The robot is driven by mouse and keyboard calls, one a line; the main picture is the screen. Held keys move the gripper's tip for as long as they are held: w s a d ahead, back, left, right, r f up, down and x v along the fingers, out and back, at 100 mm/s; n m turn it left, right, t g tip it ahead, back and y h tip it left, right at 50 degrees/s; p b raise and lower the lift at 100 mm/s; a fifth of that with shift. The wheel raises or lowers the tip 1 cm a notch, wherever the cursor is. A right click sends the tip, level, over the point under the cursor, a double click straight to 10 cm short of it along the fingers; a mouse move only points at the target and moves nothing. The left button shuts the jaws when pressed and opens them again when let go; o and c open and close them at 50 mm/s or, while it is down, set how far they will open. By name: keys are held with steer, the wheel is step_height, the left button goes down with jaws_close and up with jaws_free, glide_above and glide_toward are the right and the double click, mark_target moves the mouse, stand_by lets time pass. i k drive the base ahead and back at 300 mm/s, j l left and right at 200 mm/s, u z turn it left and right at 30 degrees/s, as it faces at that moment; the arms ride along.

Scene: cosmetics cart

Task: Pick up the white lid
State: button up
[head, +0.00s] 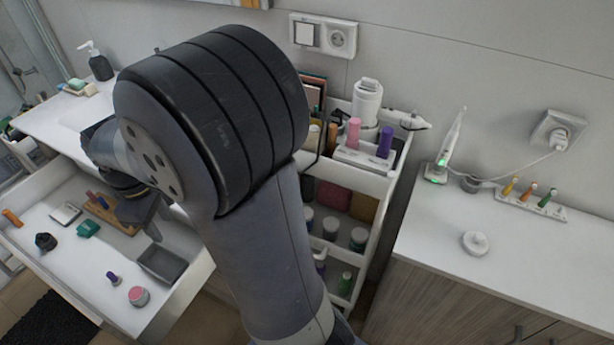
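A small round white lid (475,243) lies flat on the white counter (430,245) at the right, near its front edge. It has a raised middle. My gripper (147,222) is far to its left, over the open drawer (190,285), pointing down. My own large arm joint hides part of the wrist. The dark fingers are small and partly overlapping in the picture, so I cannot tell how far apart they are. Nothing is seen held in them.
The cosmetics cart (385,200) is left of the counter. The counter around the lid is clear.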

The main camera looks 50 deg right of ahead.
mark_target(475, 244)
steer(key=k+l+z, duration=0.8)
steer(key=k, duration=0.2)
steer(key=z, duration=1.2)
